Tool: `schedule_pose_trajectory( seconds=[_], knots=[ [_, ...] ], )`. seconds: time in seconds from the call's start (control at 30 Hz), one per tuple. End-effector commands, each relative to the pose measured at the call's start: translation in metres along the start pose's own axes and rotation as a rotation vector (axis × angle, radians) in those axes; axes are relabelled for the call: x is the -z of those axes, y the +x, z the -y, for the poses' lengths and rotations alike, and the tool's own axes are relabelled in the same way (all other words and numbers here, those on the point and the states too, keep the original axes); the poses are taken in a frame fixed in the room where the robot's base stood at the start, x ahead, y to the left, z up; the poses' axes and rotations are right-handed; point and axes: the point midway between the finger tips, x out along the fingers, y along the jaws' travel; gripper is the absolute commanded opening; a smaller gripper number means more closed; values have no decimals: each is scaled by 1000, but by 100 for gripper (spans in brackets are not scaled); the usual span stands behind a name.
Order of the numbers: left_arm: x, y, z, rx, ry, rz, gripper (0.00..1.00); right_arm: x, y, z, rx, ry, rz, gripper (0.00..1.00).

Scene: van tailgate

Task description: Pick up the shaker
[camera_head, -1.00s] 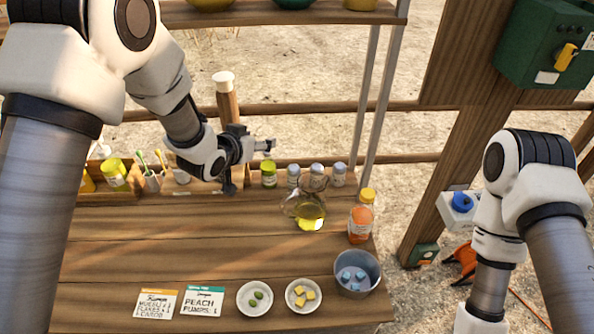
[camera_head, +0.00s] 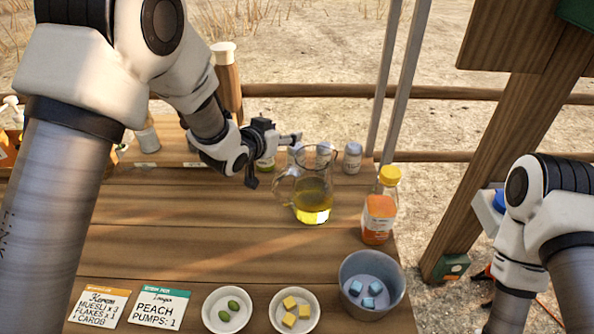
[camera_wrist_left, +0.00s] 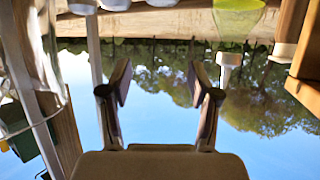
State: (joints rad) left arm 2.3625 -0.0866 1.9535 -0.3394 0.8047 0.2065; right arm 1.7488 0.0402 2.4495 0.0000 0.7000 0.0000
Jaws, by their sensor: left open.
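Small jars with grey lids, shaker-like, stand in a row at the back of the wooden counter. The rightmost one (camera_head: 353,158) is clear to see; others are partly behind the glass jug and my left gripper. I cannot tell which one is the shaker. My left gripper (camera_head: 274,160) is open and empty in front of the row, its fingers near a green jar (camera_head: 265,164). In the left wrist view, its fingers (camera_wrist_left: 158,82) are spread with nothing between them. Pale jar bases (camera_wrist_left: 115,4) show at the top edge. My right gripper is out of view.
A glass jug (camera_head: 312,190) of yellow liquid stands just right of my left gripper. An orange bottle (camera_head: 379,210), a metal cup (camera_head: 346,285) and two white bowls (camera_head: 205,310) are nearer the front. A wooden mill (camera_head: 228,85) stands behind. The middle counter is clear.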

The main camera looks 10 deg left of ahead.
Motion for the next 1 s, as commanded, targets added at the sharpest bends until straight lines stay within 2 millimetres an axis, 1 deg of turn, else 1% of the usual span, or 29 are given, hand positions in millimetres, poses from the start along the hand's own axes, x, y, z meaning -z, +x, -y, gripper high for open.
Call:
schedule_pose_trajectory(
  seconds=[0.07,0.33,0.37,0.43,0.67,0.8,0.9,1.0],
  knots=[
    [-11,4,0,0,-3,5,62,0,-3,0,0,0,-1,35],
    [-73,29,0,0,-2,7,62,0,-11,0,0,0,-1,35],
    [-68,35,0,0,1,0,62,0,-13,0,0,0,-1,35],
    [-68,46,0,0,0,-1,62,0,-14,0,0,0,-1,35],
    [-68,63,0,0,0,0,62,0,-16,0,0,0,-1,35],
    [-68,88,0,-1,1,0,62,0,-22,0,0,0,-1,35],
    [-68,101,0,0,0,1,62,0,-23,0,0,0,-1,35],
    [-68,104,0,0,0,0,62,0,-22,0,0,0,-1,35]
  ],
)
